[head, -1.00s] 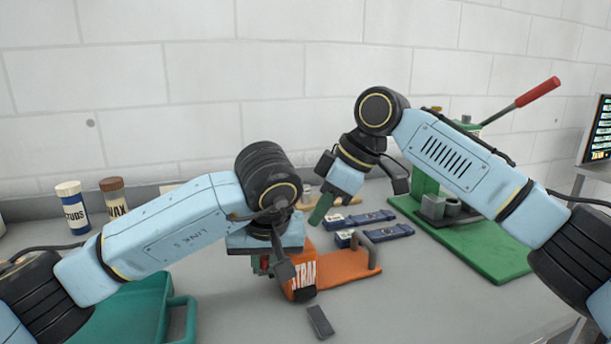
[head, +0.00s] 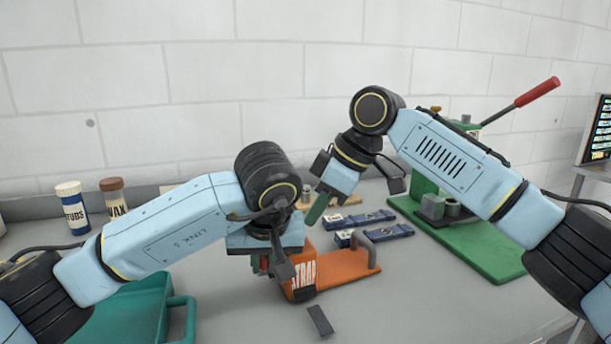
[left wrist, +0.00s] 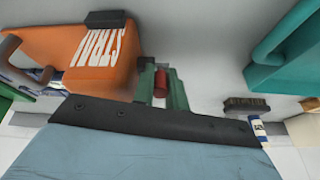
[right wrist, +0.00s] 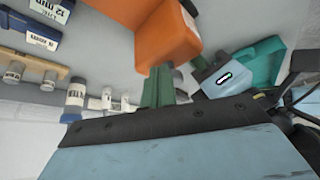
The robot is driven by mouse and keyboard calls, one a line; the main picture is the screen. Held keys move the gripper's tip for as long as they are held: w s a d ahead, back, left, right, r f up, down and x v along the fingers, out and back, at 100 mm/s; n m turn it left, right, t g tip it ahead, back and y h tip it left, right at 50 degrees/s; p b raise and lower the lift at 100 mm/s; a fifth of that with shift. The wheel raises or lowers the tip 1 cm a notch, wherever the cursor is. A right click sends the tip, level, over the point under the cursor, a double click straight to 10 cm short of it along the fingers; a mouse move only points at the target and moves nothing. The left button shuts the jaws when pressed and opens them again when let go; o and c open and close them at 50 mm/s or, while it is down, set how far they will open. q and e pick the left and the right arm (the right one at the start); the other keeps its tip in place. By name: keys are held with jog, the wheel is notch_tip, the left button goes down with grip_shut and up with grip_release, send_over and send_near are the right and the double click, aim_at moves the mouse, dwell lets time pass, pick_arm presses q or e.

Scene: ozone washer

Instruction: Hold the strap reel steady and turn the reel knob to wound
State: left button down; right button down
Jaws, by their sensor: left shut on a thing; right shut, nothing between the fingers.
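The strap reel is an orange block (head: 330,270) with a white STRAP label and an upright handle, standing on the bench. It also shows in the left wrist view (left wrist: 75,60) and the right wrist view (right wrist: 165,40). My left gripper (head: 265,264) is at the reel's left side. Its green fingers (left wrist: 161,88) are shut on a red knob (left wrist: 160,82), which the left arm partly hides in the head view. My right gripper (head: 314,212) is shut and empty, with its green fingertips just above or beside the reel's back top; contact cannot be told.
A dark flat piece (head: 320,321) lies in front of the reel. Blue cases (head: 375,234) lie behind it. A green press (head: 480,240) with a red lever stands right. A teal tray (head: 130,310) is front left, with jars (head: 72,208) behind. The front right bench is clear.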

jog(key=shift+s+a, duration=0.15)
pick_arm(q)
jog(key=shift+d, duration=0.1)
pick_arm(e)
jog(key=shift+s+a, duration=0.15)
jog(key=shift+s, duration=0.55)
notch_tip(320, 180, up, 6)
jog(key=shift+d, duration=0.4)
dwell(0.4)
jog(key=shift+s, duration=0.1)
pick_arm(q)
jog(key=c, duration=1.3)
grip_release()
jog(key=shift+c, duration=0.2)
